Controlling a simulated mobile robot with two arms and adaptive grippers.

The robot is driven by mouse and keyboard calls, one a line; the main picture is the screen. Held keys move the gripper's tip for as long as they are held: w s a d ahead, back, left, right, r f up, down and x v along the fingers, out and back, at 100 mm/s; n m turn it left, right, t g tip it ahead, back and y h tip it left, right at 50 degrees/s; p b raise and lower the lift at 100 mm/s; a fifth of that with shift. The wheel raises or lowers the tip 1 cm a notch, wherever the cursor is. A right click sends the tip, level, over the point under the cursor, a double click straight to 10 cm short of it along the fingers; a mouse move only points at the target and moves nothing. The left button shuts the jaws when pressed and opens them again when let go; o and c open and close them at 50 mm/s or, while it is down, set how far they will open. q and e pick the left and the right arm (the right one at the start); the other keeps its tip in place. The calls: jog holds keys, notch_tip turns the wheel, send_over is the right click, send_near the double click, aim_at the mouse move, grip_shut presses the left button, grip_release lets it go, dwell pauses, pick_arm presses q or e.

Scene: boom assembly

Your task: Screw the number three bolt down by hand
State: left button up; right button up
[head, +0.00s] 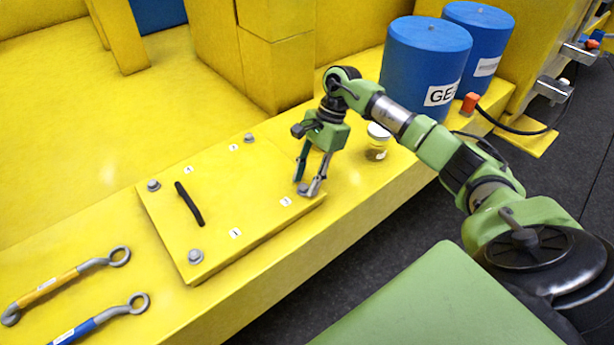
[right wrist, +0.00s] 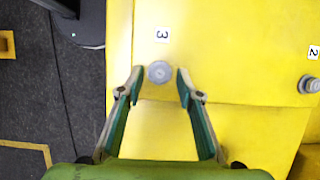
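The number three bolt (right wrist: 159,72), a round grey head beside the label 3 (right wrist: 162,34), sits at the near right corner of the yellow plate (head: 250,205). It also shows in the head view (head: 303,189). My right gripper (head: 307,185) points down over it. In the right wrist view its fingers (right wrist: 159,76) are open, one on each side of the bolt head, with a small gap on both sides. How far the bolt is screwed in cannot be told. My left gripper is not in view.
Other bolts sit at the plate's corners, and a black handle (head: 189,204) is on the plate. A small yellow jar with a white lid (head: 377,150) stands right of the gripper. Blue drums (head: 425,65) stand behind. Two wrenches (head: 75,285) lie at left.

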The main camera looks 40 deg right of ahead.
grip_shut()
jog(key=shift+s+f+m+t+b, duration=0.15)
jog(key=shift+m+t+b, duration=0.25)
jog(key=shift+m+b, duration=0.7)
jog(key=m+t+b, duration=0.1)
jog(key=m+b, duration=0.2)
jog(key=shift+s, duration=0.15)
jog(key=m+b, duration=0.1)
jog(key=m+t+h+b, duration=0.1)
jog(key=m+b, duration=0.1)
jog(key=shift+s+a+m+t, duration=0.15)
jog(key=shift+m+t, duration=0.15)
jog(key=shift+r+m+t+h+b, duration=0.2)
jog(key=shift+m+t+h+b, duration=0.15)
jog(key=shift+m+b, duration=0.75)
jog(key=shift+m, duration=0.3)
jog(key=shift+r, duration=0.1)
